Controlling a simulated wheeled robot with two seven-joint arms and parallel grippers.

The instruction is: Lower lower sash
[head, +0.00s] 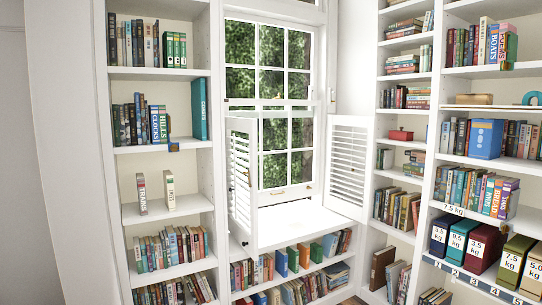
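The white lower sash (285,188) sits in the tall window at the centre of the head view, with panes and brass-coloured fittings on its bottom rail. Its top rail (285,112) is near the upper sash's (270,68) bottom rail, where a small brass catch (278,97) shows. I cannot tell whether there is a gap between the lower sash and the sill (290,216). Green foliage shows through the glass. Neither of my grippers is in view.
A louvred shutter (240,185) stands swung out at the window's left, and another (347,160) at its right. Bookshelves flank the window, and low shelves with books (290,262) run under the sill. Weight-labelled boxes (480,248) stand at the lower right.

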